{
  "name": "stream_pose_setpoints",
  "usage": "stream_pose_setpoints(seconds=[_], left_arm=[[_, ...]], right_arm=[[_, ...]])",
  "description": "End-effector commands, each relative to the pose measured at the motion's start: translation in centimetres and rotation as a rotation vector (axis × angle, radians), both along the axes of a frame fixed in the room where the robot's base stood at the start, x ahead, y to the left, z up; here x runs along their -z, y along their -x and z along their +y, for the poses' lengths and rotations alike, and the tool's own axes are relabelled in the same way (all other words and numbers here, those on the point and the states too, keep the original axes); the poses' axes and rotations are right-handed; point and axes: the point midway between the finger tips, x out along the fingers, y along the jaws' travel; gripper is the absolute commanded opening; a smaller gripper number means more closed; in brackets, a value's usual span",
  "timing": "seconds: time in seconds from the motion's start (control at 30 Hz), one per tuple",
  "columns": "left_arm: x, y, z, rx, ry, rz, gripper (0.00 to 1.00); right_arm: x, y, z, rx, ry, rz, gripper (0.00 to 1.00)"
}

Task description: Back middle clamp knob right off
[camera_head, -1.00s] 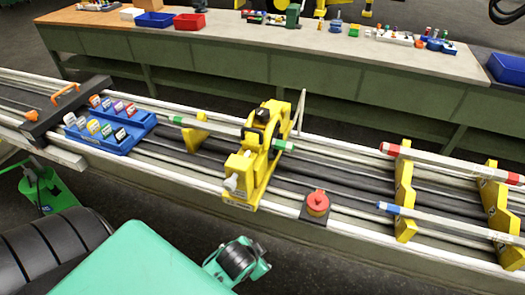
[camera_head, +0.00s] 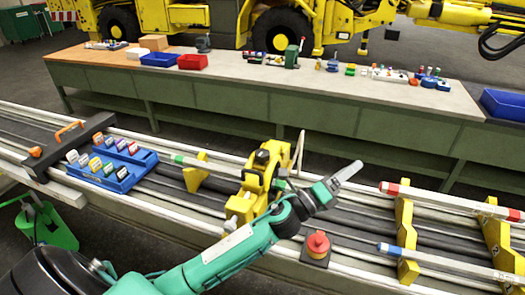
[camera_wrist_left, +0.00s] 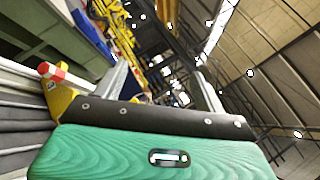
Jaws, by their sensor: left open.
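The yellow middle clamp (camera_head: 255,182) stands upright across the rails in the head view, with a dark part (camera_head: 262,157) on top and a pale knob (camera_head: 231,222) low at its front. A thin striped bar (camera_head: 215,165) runs into it from the left. I cannot tell which part is the back knob; my left arm covers the clamp's lower right side. My left gripper (camera_head: 352,171) is just right of the clamp, above the rails, pointing up and right. Its two fingers stand apart and empty in the left wrist view (camera_wrist_left: 160,78). My right gripper is not in view.
A red button (camera_head: 318,243) on a dark base sits on the rail near my left arm. Yellow supports (camera_head: 405,240) hold red- and blue-tipped bars at the right. A blue rack (camera_head: 112,168) of coloured pieces sits at left. A long workbench (camera_head: 330,115) stands behind.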

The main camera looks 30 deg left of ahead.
Motion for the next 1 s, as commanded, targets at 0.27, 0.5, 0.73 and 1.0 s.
stream_pose_setpoints(seconds=[0.27, 0.5, 0.73, 1.0], left_arm=[[-1.6, -2.6, -5.3, 0.262, -0.799, -0.541, 0.72], [1.6, -5.6, -2.0, 0.548, -1.469, -0.876, 0.72], [2.4, -8.7, 9.5, 0.954, -2.018, -0.986, 0.72], [-2.2, -8.3, 24.2, 1.467, -2.304, -0.837, 0.72]], right_arm=[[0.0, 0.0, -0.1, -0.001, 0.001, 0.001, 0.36], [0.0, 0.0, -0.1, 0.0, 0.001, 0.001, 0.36], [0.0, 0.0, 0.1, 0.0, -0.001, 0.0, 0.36], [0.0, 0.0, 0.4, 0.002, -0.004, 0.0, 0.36]])
